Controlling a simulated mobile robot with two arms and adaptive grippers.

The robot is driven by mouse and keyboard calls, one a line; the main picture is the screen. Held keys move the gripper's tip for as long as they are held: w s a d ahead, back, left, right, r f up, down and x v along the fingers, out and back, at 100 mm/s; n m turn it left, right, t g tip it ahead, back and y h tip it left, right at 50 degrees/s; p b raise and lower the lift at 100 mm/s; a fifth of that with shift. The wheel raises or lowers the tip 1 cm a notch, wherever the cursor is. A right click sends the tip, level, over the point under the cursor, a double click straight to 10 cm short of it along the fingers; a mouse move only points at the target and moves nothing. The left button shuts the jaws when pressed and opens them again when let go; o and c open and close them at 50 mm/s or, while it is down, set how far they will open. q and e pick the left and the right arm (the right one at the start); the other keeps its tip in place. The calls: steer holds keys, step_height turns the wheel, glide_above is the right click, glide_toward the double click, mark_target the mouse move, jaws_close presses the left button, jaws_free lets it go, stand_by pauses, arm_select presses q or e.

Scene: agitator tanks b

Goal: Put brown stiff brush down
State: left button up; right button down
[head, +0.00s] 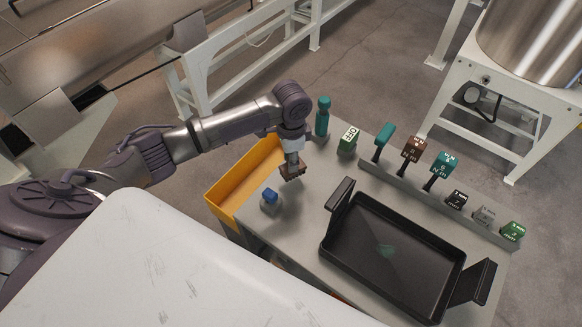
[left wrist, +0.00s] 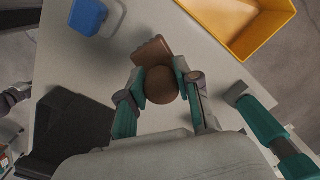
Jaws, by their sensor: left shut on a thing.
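The brown stiff brush (head: 292,171) is in my left gripper (head: 292,157), above the back left part of the grey table (head: 290,237). In the left wrist view, the two teal-padded fingers of the gripper (left wrist: 160,84) are closed on the brush's round brown knob. The brush's brown block (left wrist: 152,50) shows just beyond the knob. Whether the brush touches the table is hard to tell.
A blue-topped item (head: 270,196) stands close by the brush. A yellow bin (head: 242,180) is at the table's left edge. A black tray (head: 395,256) lies at right. A rack (head: 425,190) holds several labelled tools behind.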

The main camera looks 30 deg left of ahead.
arm_select(q)
step_height(320, 180, down, 4)
steer(key=shift+r+p, duration=0.1)
steer(key=shift+p, duration=0.2)
steer(key=shift+f, duration=0.2)
arm_select(e)
steer(key=shift+a+r, duration=0.2)
steer(key=shift+r, duration=0.1)
steer(key=shift+a, duration=0.1)
arm_select(q)
steer(key=shift+f, duration=0.2)
steer(key=o, duration=1)
arm_select(e)
steer(key=shift+a, duration=0.1)
